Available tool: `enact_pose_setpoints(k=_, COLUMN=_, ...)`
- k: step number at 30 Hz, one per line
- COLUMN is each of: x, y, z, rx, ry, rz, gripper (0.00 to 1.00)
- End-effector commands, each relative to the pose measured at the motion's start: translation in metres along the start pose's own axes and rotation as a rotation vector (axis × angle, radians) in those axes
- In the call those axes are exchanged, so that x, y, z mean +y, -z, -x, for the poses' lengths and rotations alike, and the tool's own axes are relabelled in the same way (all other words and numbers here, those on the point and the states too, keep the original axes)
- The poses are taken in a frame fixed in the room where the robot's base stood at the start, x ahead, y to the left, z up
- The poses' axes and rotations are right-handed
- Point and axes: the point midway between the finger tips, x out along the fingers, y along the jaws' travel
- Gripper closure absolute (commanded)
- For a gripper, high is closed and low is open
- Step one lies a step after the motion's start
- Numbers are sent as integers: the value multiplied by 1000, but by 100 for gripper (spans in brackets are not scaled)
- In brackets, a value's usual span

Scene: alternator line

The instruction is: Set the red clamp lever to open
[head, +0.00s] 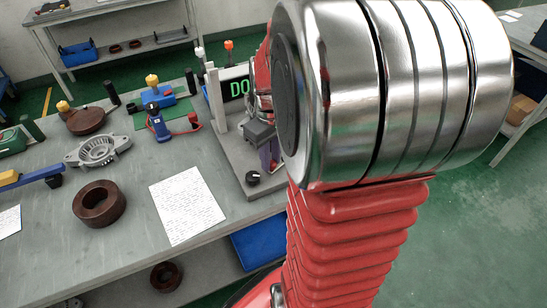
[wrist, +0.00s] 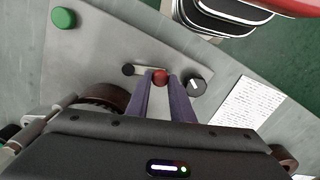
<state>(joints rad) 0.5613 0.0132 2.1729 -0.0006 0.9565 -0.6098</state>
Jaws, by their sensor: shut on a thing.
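The clamp lever (wrist: 144,70) shows in the wrist view as a short pale bar running from a dark pivot on the left to a red ball knob (wrist: 161,76) on its right end. My gripper (wrist: 161,86) has its two purple fingers on either side of the red knob, shut on it. In the head view a purple finger (head: 267,153) shows beside the grey test fixture (head: 240,160). The lever is hidden there behind my arm and the fixture.
A black dial (wrist: 195,85) with a white mark sits just right of the lever; a green button (wrist: 64,18) is at the upper left. The fixture has a display reading "DO" (head: 238,89), partly hidden. A paper sheet (head: 187,205) and brown ring (head: 99,203) lie on the bench.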

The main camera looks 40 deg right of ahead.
Motion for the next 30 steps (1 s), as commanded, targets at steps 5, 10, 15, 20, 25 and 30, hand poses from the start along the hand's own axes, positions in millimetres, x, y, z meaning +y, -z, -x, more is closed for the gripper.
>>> enact_pose_setpoints(k=5, x=0, y=1, z=1, rx=4, ry=0, rz=-3, gripper=100)
enact_pose_setpoints(k=10, x=0, y=1, z=1, rx=4, ry=0, rz=-3, gripper=77)
enact_pose_setpoints(k=15, x=0, y=1, z=1, rx=3, ry=0, rz=-2, gripper=65)
enact_pose_setpoints(k=20, x=0, y=0, z=0, rx=2, ry=0, rz=-2, gripper=60)
enact_pose_setpoints(k=25, x=1, y=0, z=1, rx=2, ry=0, rz=-2, gripper=60)
enact_pose_setpoints(k=30, x=1, y=1, z=10, rx=3, ry=-1, rz=-2, gripper=60)
